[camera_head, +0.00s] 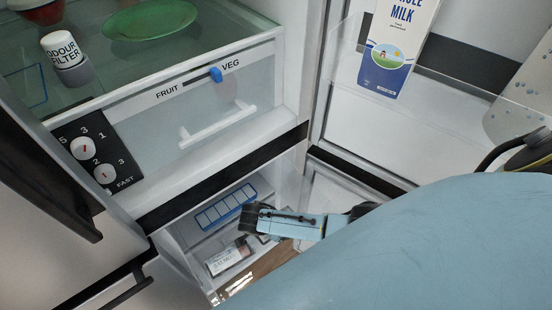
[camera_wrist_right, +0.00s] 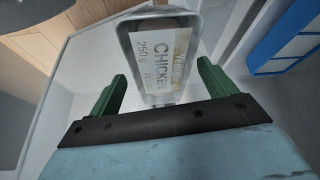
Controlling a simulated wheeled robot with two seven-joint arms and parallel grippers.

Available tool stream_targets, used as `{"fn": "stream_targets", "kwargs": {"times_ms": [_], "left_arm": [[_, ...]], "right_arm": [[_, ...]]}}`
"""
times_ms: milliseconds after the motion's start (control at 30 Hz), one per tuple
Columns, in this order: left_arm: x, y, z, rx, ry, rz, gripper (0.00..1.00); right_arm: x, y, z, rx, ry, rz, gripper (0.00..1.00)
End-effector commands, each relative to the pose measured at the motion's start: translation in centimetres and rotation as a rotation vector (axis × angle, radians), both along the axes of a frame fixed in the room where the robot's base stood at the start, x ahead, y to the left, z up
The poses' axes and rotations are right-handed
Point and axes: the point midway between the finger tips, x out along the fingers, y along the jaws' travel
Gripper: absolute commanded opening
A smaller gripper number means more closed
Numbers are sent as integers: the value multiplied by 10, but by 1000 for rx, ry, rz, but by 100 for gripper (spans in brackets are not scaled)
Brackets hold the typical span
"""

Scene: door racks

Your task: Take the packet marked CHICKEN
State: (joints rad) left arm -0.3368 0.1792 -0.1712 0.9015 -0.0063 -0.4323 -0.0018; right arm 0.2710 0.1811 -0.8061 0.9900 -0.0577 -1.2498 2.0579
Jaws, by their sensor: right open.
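The packet marked CHICKEN (camera_wrist_right: 158,55) shows in the right wrist view, a pale label with "250 g" in a grey-rimmed tray. It lies ahead of my right gripper (camera_wrist_right: 160,82), roughly centred between the two green fingers. The fingers are apart and nothing is gripped. In the head view my right gripper (camera_head: 250,217) reaches into the lower compartment, and the fingers are hard to make out there. A white packet (camera_head: 229,256) lies below it, its lettering too small to read surely. My left gripper is not in view.
A blue-framed tray (camera_head: 226,205) lies in the lower compartment and also shows in the right wrist view (camera_wrist_right: 284,42). The fruit and veg drawer (camera_head: 215,112) is above. A milk carton (camera_head: 398,45) stands in the door rack at right. Compartment walls are close.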

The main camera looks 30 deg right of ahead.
Motion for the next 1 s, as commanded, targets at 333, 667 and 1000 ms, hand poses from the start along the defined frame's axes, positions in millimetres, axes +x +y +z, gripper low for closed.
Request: {"fn": "stream_targets", "kwargs": {"times_ms": [333, 667, 1000], "left_arm": [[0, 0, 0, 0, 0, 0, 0], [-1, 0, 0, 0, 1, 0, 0], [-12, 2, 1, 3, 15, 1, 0]], "right_arm": [[0, 0, 0, 0, 0, 0, 58], [0, 0, 0, -1, 0, 0, 40], [1, 0, 12, 0, -1, -1, 36]]}}
